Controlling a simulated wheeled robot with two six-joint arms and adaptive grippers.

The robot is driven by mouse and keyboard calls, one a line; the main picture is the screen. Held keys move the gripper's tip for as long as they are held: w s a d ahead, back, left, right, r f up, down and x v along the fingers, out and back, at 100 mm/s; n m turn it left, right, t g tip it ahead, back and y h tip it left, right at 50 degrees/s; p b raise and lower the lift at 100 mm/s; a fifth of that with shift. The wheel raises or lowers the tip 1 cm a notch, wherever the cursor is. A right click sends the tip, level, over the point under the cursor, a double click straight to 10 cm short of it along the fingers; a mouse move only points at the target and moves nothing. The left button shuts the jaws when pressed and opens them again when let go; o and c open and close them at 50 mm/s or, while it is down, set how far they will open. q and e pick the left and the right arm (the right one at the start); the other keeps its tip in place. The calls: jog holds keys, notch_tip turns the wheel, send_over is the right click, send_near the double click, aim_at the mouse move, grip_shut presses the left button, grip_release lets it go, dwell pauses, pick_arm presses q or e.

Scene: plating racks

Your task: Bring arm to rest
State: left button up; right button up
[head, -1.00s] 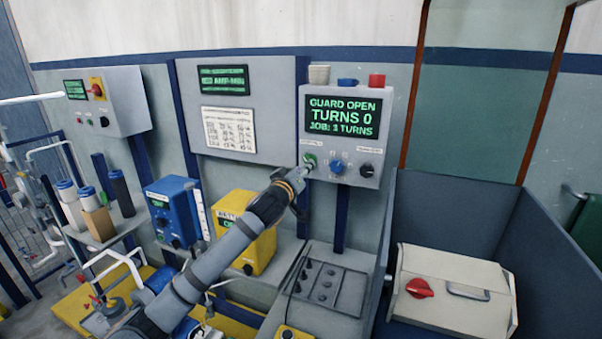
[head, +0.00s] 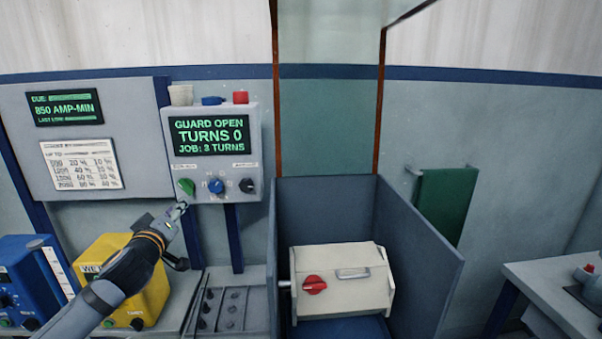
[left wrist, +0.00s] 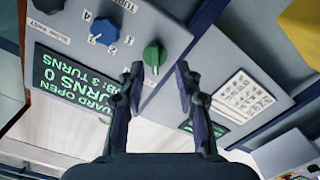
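My left arm reaches up from the lower left in the head view. My left gripper (head: 180,210) is just below the green knob (head: 186,187) on the grey control box (head: 252,135). In the left wrist view my left gripper (left wrist: 158,78) has its two fingers apart with nothing between the tips. The green knob (left wrist: 153,55) shows beyond the fingertips, and I see no grip on it. The box's screen (head: 210,135) reads "GUARD OPEN, TURNS 0, JOB: 3 TURNS". My right gripper is not in view.
A blue knob (head: 216,186) and a black knob (head: 247,186) sit right of the green one. A yellow box (head: 105,255) and a blue box (head: 25,280) stand near my left arm. A cream box with a red handle (head: 345,262) stands in the grey-walled bay at right.

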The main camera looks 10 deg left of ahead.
pick_arm(q)
jog(key=s+d+f+m+g, duration=0.2)
jog(key=s+f, duration=0.2)
jog(key=f, duration=0.4)
jog(key=s+d+f+m+g+h, duration=0.1)
jog(key=s+d+f+g, duration=0.15)
jog(key=f, duration=0.45)
jog(key=s+d+f+m+g, duration=0.25)
jog(key=s+f, duration=0.25)
jog(key=f, duration=0.3)
jog(key=s+d+f+m+g+h, duration=0.1)
jog(key=s+d+f+m+g, duration=0.1)
jog(key=s+d+f, duration=0.3)
jog(key=s+d+f+m+g+h, duration=0.1)
jog(key=s+f+g, duration=0.1)
jog(key=s, duration=0.5)
jog(key=s+d+f+m+g, duration=0.2)
jog(key=s+d+f, duration=0.15)
jog(key=s, duration=0.25)
jog(key=s+a+f+g, duration=0.1)
jog(key=s+a+f, duration=0.1)
jog(key=f, duration=1.2)
jog(key=s+a+f+g, duration=0.1)
jog(key=a+f, duration=0.1)
jog(key=f, duration=1.3)
jog(key=s+f, duration=1.4)
jog(key=s, duration=0.3)
jog(key=shift+s+a+g, duration=0.25)
jog(key=shift+s+g, duration=0.1)
jog(key=shift+g, duration=0.05)
